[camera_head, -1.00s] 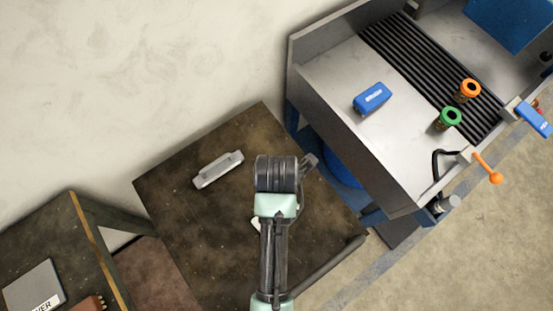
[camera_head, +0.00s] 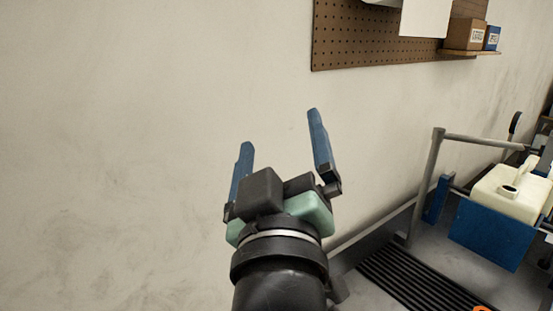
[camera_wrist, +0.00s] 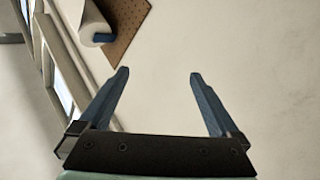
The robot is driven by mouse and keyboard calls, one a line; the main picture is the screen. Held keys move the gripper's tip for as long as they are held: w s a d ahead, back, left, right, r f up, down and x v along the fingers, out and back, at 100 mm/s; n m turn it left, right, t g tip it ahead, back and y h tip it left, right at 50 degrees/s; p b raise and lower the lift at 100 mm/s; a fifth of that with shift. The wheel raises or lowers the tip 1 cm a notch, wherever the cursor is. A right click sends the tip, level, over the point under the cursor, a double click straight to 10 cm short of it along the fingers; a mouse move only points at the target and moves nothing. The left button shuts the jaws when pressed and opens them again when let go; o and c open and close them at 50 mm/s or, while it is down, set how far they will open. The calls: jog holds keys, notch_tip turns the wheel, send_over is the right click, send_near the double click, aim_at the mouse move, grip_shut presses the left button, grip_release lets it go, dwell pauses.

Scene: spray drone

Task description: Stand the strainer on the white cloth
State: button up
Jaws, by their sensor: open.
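My gripper (camera_head: 279,140) is raised in front of the bare wall in the head view, with its two blue fingers spread apart and nothing between them. The wrist view also shows my gripper (camera_wrist: 159,75) open and empty, facing the pale wall. I cannot make out the strainer or the white cloth in either current view.
A brown pegboard (camera_head: 350,35) with a white sheet (camera_head: 426,17) hangs on the wall. A shelf holds small boxes (camera_head: 466,34). At the right are a grey rail frame (camera_head: 428,185), a cream tank (camera_head: 510,192) and a black ribbed mat (camera_head: 410,280). A white roll (camera_wrist: 95,24) hangs by the pegboard.

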jog(key=s+r+m+t, duration=0.6)
jog(key=s+r, duration=0.4)
jog(key=r, duration=0.5)
jog(key=shift+a, duration=0.15)
jog(key=shift+s+r, duration=0.1)
